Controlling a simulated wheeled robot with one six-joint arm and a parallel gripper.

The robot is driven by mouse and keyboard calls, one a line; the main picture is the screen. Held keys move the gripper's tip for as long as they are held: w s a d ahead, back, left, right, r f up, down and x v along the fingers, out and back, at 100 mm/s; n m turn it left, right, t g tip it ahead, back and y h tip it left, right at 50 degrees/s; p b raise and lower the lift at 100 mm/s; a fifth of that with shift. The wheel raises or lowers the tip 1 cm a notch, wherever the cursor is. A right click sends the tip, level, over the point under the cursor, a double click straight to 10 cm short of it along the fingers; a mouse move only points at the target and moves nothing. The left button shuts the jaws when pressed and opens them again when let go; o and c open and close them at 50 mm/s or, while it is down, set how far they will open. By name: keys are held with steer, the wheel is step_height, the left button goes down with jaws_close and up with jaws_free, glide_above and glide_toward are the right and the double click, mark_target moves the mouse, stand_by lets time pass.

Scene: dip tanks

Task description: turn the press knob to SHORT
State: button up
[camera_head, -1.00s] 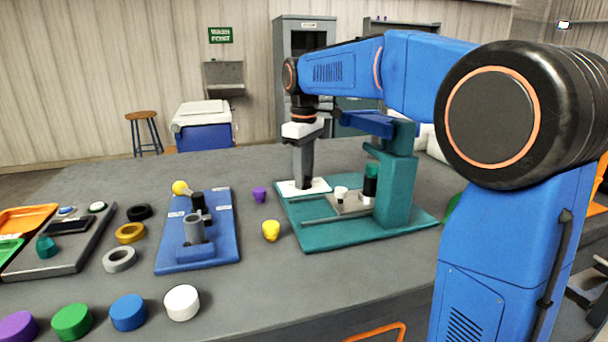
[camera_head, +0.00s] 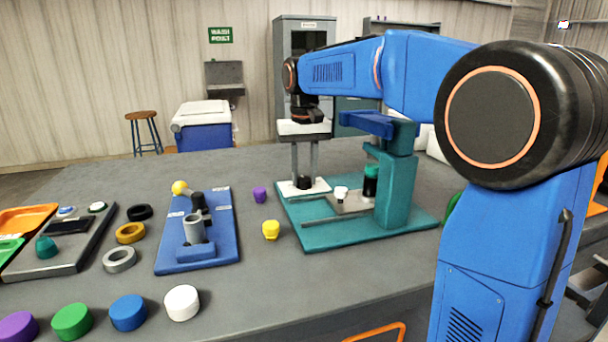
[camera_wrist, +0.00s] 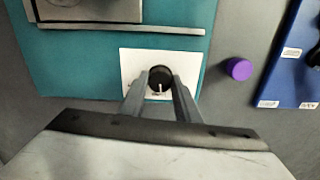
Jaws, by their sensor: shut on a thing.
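The black press knob (camera_head: 304,183) sits on a white plate (camera_head: 322,187) at the left corner of the teal press base. In the wrist view the knob (camera_wrist: 160,74) carries a white pointer line aimed toward the bottom of the picture, at small lettering too blurred to read. My gripper (camera_head: 304,179) points straight down with one finger on each side of the knob, shut on it. In the wrist view the two fingers of my gripper (camera_wrist: 160,82) flank the knob.
The teal press (camera_head: 396,185) stands right of my gripper, with a white-topped piece (camera_head: 341,192) on its plate. A purple piece (camera_head: 260,194) and a yellow piece (camera_head: 271,229) stand close by. A blue fixture (camera_head: 170,255) lies further left.

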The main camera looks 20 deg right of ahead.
mark_target(304, 178)
steer(key=m, duration=1.3)
steer(key=shift+m, duration=0.4)
stand_by(0.4)
steer(key=o, duration=1)
steer(key=shift+o, duration=0.2)
steer(key=shift+r, duration=0.1)
step_height(304, 178, up, 17)
steer(key=shift+r, duration=0.15)
